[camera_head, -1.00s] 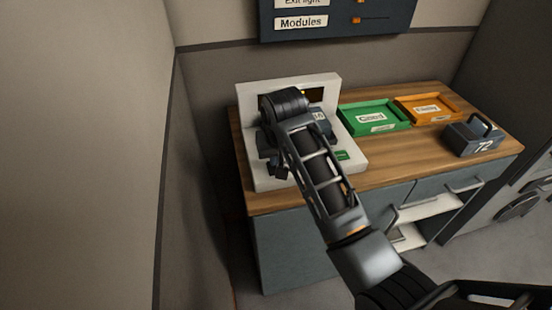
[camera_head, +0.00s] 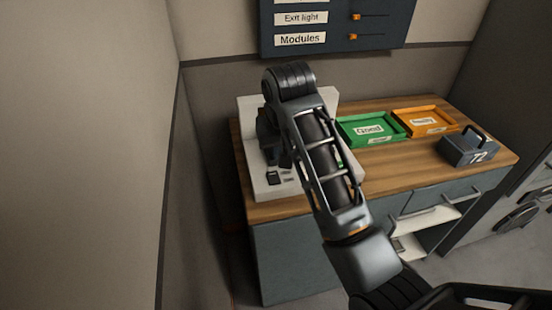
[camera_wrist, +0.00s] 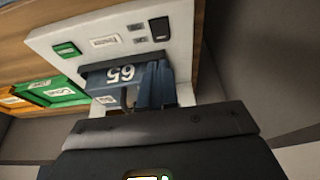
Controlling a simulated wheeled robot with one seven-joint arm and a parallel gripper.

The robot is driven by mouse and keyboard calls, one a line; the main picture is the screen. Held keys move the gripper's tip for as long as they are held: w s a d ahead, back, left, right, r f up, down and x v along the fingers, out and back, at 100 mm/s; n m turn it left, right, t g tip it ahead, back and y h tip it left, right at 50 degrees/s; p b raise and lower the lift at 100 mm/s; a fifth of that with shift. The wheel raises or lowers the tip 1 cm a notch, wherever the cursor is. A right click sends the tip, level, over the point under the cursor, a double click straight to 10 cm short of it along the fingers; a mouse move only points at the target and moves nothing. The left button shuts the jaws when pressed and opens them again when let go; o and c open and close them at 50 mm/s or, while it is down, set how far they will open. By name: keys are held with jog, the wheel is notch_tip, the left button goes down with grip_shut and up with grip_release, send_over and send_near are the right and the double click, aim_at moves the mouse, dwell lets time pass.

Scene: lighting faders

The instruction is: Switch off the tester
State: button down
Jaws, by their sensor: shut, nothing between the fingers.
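The white tester (camera_head: 262,183) stands on the left end of the wooden bench; my arm covers much of it in the head view. Its black rocker switch (camera_head: 273,177) shows at the front left of its base, and also in the wrist view (camera_wrist: 160,28). I cannot tell the switch's position. A blue-grey module marked 65 (camera_wrist: 125,75) sits in the tester in the wrist view; my arm hides it in the head view. My gripper (camera_head: 270,148) is shut and empty, above the tester, apart from the switch. Its dark body fills the wrist view's lower part.
A green tray (camera_head: 345,139) and an orange tray (camera_head: 404,128) lie on the bench (camera_head: 400,160) to the right. A dark module marked 72 (camera_head: 466,150) stands near the right end. A fader panel (camera_head: 390,25) hangs on the wall behind. A wall closes the left side.

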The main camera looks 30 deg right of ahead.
jog(key=v, duration=0.4)
jog(key=shift+s+a, duration=0.1)
jog(key=shift+s, duration=0.15)
